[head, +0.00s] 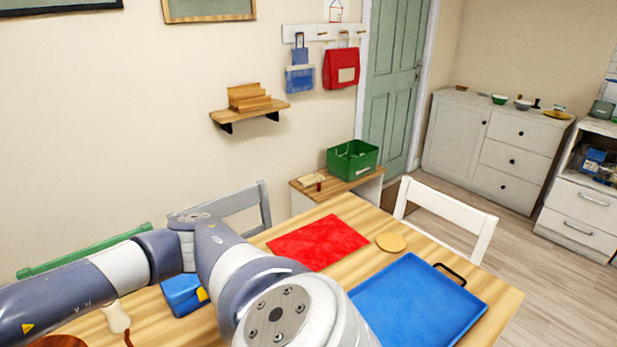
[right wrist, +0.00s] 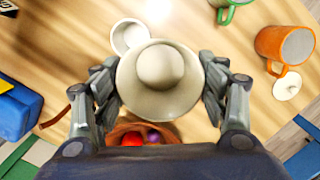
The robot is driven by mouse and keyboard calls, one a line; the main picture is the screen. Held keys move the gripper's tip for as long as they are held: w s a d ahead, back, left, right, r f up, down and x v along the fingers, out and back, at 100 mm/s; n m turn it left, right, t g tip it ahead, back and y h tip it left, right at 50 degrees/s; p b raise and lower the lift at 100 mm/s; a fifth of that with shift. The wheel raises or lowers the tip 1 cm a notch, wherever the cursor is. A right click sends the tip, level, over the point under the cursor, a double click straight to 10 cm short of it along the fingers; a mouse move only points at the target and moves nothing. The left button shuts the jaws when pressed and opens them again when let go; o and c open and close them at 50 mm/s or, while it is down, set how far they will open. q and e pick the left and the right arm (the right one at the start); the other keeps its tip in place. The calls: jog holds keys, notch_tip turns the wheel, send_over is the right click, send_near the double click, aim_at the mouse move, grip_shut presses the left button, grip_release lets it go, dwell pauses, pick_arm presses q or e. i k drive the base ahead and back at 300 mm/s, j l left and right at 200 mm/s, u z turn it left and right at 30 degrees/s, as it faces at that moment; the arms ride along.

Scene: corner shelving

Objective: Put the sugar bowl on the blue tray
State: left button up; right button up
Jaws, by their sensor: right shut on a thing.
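In the right wrist view my right gripper (right wrist: 160,86) is shut on a cream, round, knobbed thing, which looks like the sugar bowl (right wrist: 160,66). One finger lies on each side of it, and its underside is hidden. The blue tray (head: 415,302) lies on the table at the lower right of the head view, and its visible part is empty. An arm of mine crosses the head view from the left. Neither gripper shows in the head view.
A red mat (head: 318,243) and a round tan coaster (head: 391,242) lie beyond the tray. In the right wrist view, a white cup (right wrist: 128,37), a green mug (right wrist: 231,8), an orange mug (right wrist: 285,46) and a fruit bowl (right wrist: 174,130) surround the held thing.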

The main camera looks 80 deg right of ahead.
aim_at(391, 307)
jog(key=k+l+z, duration=0.3)
jog(key=k+l, duration=0.15)
jog(key=l, duration=0.15)
jog(key=k+l+z, duration=0.35)
jog(key=l, duration=0.3)
jog(key=k+l+z, duration=0.15)
jog(key=l, duration=0.25)
jog(key=k+l+z, duration=0.15)
jog(key=l, duration=0.25)
jog(key=k, duration=0.1)
